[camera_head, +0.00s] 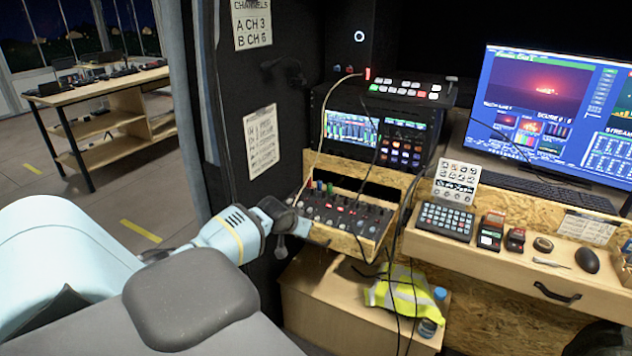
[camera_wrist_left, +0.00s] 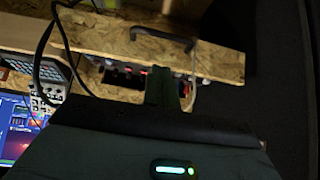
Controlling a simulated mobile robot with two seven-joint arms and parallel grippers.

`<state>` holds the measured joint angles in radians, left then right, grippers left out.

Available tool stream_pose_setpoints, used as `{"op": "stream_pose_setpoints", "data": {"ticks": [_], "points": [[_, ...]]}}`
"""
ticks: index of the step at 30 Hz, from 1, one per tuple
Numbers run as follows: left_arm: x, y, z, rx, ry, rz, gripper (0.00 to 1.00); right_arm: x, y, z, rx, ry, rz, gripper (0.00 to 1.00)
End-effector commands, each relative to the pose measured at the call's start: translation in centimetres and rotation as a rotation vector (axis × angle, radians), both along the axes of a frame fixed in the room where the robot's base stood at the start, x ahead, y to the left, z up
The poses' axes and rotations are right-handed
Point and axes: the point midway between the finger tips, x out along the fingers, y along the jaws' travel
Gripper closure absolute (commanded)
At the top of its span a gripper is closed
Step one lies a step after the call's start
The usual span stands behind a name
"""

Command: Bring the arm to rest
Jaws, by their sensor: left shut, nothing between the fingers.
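My left arm (camera_head: 230,235) comes in from the left of the head view, pale blue with a dark wrist. My left gripper (camera_head: 297,226) is at the near left corner of the audio mixer (camera_head: 345,222). I cannot tell whether it touches the mixer or its wooden surround. In the left wrist view the gripper's fingers (camera_wrist_left: 163,86) are together, with nothing seen between them. Behind them lie a wooden panel with a dark handle (camera_wrist_left: 162,37) and part of the mixer's row of knobs. My right gripper is in neither view.
A wooden desk holds a keypad (camera_head: 445,219), small devices, a mouse (camera_head: 587,260) and a large monitor (camera_head: 555,110). Cables hang in front of the mixer. A yellow vest (camera_head: 402,292) lies on a low box (camera_head: 330,312). Open floor (camera_head: 100,200) is at the left.

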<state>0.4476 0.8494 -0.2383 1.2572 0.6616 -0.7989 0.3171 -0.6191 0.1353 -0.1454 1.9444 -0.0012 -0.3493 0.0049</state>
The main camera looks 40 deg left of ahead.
Motion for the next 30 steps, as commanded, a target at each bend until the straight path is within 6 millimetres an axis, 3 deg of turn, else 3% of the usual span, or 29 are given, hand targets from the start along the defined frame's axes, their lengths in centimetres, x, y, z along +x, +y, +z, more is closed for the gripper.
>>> {"op": "stream_pose_setpoints", "data": {"ticks": [8, 11, 13, 17, 21, 25, 30], "points": [[-0.1, -0.1, -0.3, 0.000, 0.003, -0.002, 1.00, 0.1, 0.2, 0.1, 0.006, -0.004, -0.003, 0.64], [-0.5, -1.4, -1.6, 0.000, 0.012, -0.026, 1.00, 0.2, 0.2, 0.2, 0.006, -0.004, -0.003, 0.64], [-1.2, -3.3, -3.4, 0.004, 0.020, -0.064, 1.00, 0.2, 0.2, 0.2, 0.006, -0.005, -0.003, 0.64], [-3.7, -8.8, -8.2, 0.008, 0.035, -0.168, 1.00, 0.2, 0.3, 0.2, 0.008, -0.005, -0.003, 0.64], [-7.9, -15.6, -12.9, 0.004, 0.035, -0.286, 1.00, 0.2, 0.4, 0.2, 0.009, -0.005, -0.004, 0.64], [-12.7, -21.9, -16.0, -0.007, 0.019, -0.379, 1.00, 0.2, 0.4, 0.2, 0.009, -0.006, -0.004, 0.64], [-20.0, -29.6, -17.8, -0.028, -0.024, -0.467, 1.00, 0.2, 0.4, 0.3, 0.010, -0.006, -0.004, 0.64]]}}
